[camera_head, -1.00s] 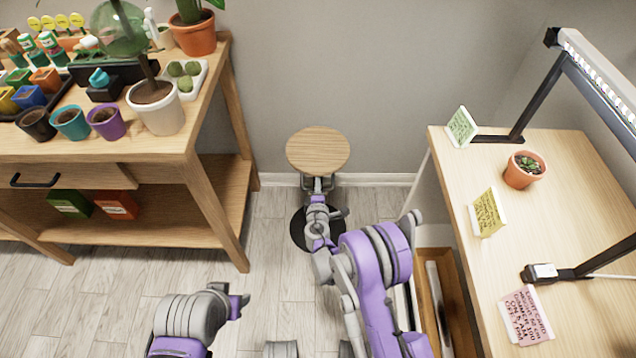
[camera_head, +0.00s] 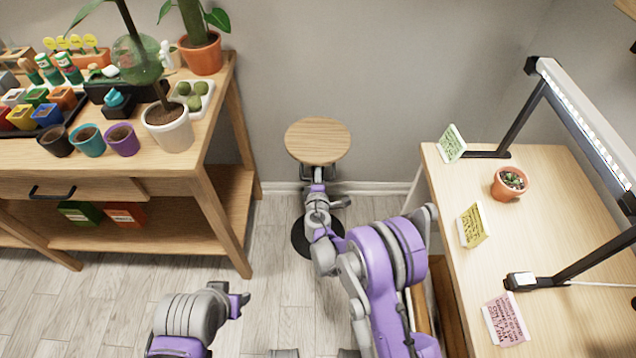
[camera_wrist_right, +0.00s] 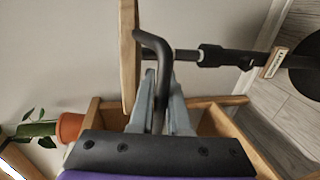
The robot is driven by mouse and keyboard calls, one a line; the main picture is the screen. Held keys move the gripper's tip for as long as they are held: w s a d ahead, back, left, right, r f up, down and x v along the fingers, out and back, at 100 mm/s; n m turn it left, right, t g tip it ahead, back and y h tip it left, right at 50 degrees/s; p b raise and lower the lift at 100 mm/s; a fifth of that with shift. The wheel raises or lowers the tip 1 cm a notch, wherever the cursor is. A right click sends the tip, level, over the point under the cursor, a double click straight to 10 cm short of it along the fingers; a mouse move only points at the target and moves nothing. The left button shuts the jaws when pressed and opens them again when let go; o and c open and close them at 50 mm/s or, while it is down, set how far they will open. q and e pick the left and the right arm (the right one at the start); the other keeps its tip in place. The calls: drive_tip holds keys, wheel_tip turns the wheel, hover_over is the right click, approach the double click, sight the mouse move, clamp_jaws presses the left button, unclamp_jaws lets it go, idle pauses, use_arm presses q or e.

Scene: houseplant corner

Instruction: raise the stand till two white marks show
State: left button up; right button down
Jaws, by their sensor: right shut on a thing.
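The stand has a round wooden top (camera_head: 317,141) and a black round base (camera_head: 299,238) on the floor. In the right wrist view the top shows edge-on (camera_wrist_right: 128,50), with a dark pole (camera_wrist_right: 238,58) and black collar running to the base. My right gripper (camera_head: 318,182) is under the top. In the wrist view its fingers (camera_wrist_right: 160,80) are shut on a bent black handle (camera_wrist_right: 150,40) below the top.
A wooden potting table (camera_head: 215,185) with pots stands left of the stand. A wooden desk (camera_head: 560,210) with a lamp (camera_head: 590,125), cards and a small succulent pot (camera_head: 509,184) is at right. The grey wall is close behind the stand.

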use_arm(q)
drive_tip(key=shift+r+p, duration=0.3)
drive_tip(key=shift+r, duration=0.4)
use_arm(e)
wheel_tip(320, 180, up, 3)
drive_tip(key=shift+f, duration=0.1)
drive_tip(key=c, duration=1.2)
unclamp_jaws()
drive_tip(key=shift+o, duration=0.2)
drive_tip(key=shift+s, duration=0.15)
use_arm(q)
drive_tip(key=shift+r, duration=0.1)
use_arm(e)
drive_tip(key=v, duration=1)
drive_tip(key=shift+s, duration=0.25)
